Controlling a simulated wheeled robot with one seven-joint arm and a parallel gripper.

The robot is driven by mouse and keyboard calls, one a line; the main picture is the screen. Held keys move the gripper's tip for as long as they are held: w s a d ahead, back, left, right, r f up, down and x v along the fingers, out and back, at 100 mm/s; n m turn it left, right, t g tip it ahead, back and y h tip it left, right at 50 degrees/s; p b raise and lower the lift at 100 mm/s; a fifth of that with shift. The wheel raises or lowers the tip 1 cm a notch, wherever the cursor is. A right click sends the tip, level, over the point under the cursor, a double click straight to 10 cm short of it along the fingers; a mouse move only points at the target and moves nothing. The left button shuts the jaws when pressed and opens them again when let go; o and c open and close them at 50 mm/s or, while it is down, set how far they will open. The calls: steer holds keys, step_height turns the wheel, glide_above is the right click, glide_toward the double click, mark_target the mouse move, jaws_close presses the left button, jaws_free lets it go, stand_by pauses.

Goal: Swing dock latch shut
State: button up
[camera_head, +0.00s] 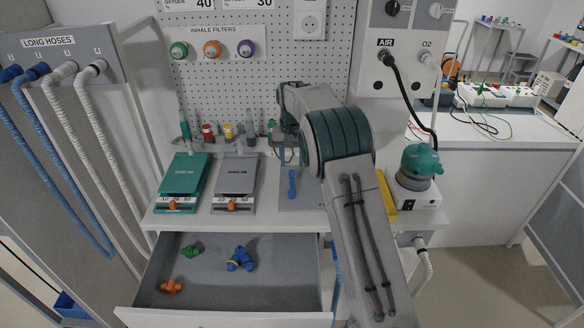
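A grey dock plate (290,204) lies on the white counter, with a slim blue latch (292,184) standing out on it, roughly along the plate's depth. Whether the latch is locked cannot be told. My arm covers the dock's right side. My arm's far end, with my gripper (283,150), hangs behind the dock near the pegboard, apart from the blue latch. The fingers are small and partly hidden, so their opening is unclear.
Teal (184,178) and grey (237,178) devices stand left of the dock. An open drawer (218,296) below holds orange, green and blue fittings. A teal-topped unit (418,170) and a yellow item (386,194) are right of my arm. Hoses (92,150) hang left.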

mark_target(292, 171)
step_height(292, 171, up, 10)
steer(key=shift+r, duration=0.15)
stand_by(0.3)
